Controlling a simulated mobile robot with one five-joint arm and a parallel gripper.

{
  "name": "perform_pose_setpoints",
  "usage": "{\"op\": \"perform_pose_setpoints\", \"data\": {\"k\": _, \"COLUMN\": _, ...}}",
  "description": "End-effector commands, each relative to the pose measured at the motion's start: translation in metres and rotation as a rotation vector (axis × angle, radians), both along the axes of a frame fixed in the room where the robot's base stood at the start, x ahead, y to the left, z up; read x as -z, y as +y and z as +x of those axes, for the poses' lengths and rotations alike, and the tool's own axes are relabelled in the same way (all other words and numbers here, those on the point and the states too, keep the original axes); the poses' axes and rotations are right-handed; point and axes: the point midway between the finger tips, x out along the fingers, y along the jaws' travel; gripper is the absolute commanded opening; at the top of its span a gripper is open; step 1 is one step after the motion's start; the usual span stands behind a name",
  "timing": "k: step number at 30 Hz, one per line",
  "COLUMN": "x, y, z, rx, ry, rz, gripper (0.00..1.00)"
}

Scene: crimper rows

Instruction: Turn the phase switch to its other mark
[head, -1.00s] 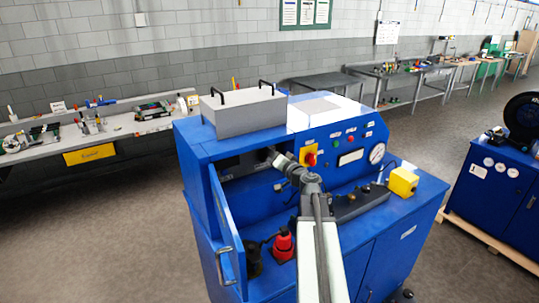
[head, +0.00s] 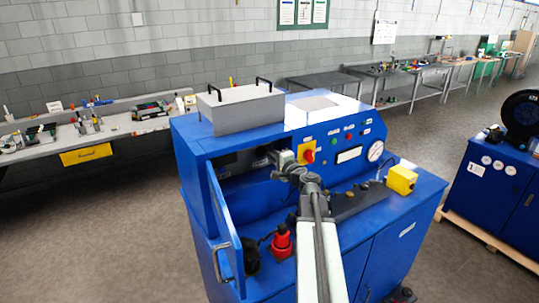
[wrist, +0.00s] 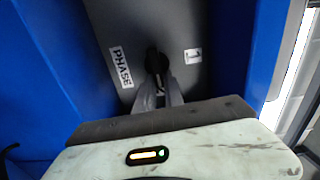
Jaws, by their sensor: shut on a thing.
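The phase switch (wrist: 153,61) is a small black knob on a grey panel inside a blue recess. A white label reading PHASE (wrist: 121,67) lies to its left in the wrist view, and a small white mark plate (wrist: 193,56) lies to its right. My gripper (wrist: 158,88) has its grey fingers closed on the knob, which partly hides behind them. Which mark the knob points at cannot be told. In the head view my gripper (head: 268,155) reaches into the open upper left compartment of the blue machine (head: 375,235); the switch is hidden there.
The open blue door (head: 222,222) stands left of my arm. A red and yellow rotary switch (head: 308,152) and a gauge (head: 376,151) are on the front panel. A yellow box (head: 401,180) sits at the right.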

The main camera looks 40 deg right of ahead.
Motion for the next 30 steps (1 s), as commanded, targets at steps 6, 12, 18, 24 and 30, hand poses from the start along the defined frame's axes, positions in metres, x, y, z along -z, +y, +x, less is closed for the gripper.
{"op": "perform_pose_setpoints", "data": {"k": 6, "x": 0.0013, "y": 0.0006, "z": 0.0001, "rx": -0.002, "ry": -0.003, "rz": 0.050, "gripper": 0.00}}
{"op": "perform_pose_setpoints", "data": {"k": 12, "x": 0.0014, "y": 0.0004, "z": 0.0001, "rx": -0.002, "ry": -0.004, "rz": 0.064, "gripper": 0.00}}
{"op": "perform_pose_setpoints", "data": {"k": 18, "x": 0.0013, "y": 0.0002, "z": 0.0000, "rx": -0.002, "ry": -0.004, "rz": 0.064, "gripper": 0.00}}
{"op": "perform_pose_setpoints", "data": {"k": 24, "x": 0.0013, "y": 0.0000, "z": -0.0001, "rx": -0.001, "ry": -0.004, "rz": 0.063, "gripper": 0.35}}
{"op": "perform_pose_setpoints", "data": {"k": 30, "x": 0.0013, "y": -0.0004, "z": -0.0002, "rx": 0.000, "ry": -0.004, "rz": 0.063, "gripper": 0.35}}
